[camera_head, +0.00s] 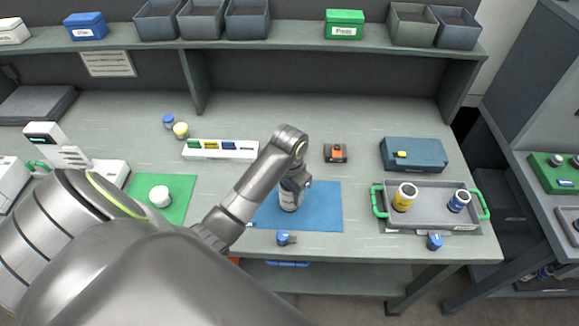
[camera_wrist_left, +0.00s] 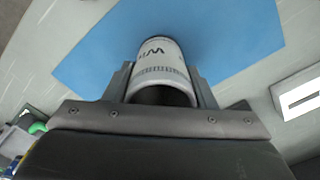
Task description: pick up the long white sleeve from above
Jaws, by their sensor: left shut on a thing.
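The long white sleeve (camera_head: 289,202) stands about upright over the blue mat (camera_head: 326,205), in the middle of the bench. My left gripper (camera_head: 293,188) points down at it from above and is shut on its upper part. In the left wrist view the white sleeve (camera_wrist_left: 160,60), with dark lettering and an open end, sits between the two fingers of the left gripper (camera_wrist_left: 162,84). I cannot tell whether its lower end touches the mat. My right gripper is not in view.
A grey tray (camera_head: 430,216) with green handles holds a yellow sleeve (camera_head: 403,198) and a blue sleeve (camera_head: 459,201). A blue knob-like part (camera_head: 284,238) lies near the front edge. A white rack (camera_head: 222,154) and an orange-black block (camera_head: 335,153) are behind. A green mat (camera_head: 180,207) is left.

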